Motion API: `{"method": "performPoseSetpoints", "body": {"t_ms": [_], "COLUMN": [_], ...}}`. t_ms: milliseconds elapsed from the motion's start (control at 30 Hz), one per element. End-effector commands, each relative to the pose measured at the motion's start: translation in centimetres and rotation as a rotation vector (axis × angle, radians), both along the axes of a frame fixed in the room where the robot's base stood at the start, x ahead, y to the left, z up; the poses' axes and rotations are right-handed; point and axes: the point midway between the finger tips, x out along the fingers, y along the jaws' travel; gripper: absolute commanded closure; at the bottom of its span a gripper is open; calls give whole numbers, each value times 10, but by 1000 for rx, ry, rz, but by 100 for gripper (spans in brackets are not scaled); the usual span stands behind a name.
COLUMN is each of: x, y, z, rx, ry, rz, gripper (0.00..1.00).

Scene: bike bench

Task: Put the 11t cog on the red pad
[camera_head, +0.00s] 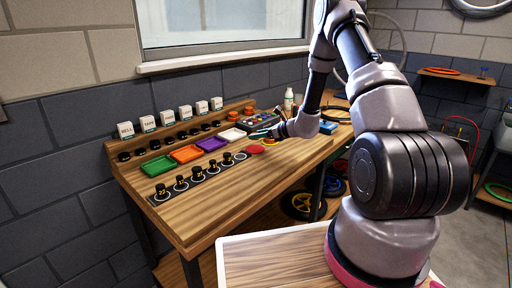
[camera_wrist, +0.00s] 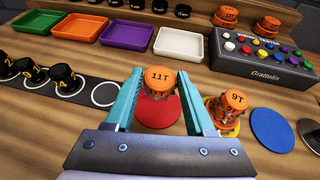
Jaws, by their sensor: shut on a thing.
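The 11t cog (camera_wrist: 159,80), with an orange cap marked 11T, is between my gripper's two teal fingers in the wrist view. My gripper (camera_wrist: 160,92) is shut on it. In the head view the red pad (camera_head: 254,149) lies just in front of my gripper (camera_head: 264,133). The cog cannot be made out there.
An orange-capped 9T cog (camera_wrist: 235,102) stands close to the right finger, near a blue disc (camera_wrist: 272,130). Behind are a white tray (camera_wrist: 167,43), a purple tray (camera_wrist: 129,36) and a button box (camera_wrist: 262,62). An empty ring (camera_wrist: 105,94) is at left.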

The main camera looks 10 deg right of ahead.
Motion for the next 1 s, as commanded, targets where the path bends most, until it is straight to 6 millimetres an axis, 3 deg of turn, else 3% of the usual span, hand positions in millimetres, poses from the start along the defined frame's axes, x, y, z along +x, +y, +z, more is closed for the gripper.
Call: {"method": "performPoseSetpoints", "body": {"t_ms": [400,767,800,867,1000], "x": [1,0,1,1,0], "y": [-1,0,0,0,0], "z": [-46,-50,-51,-50,-50], "rx": [0,0,0,0,0], "ry": [0,-1,-2,-2,-2], "rz": [-2,-1,-1,-1,-1], "gripper": [100,100,38,16,16]}}
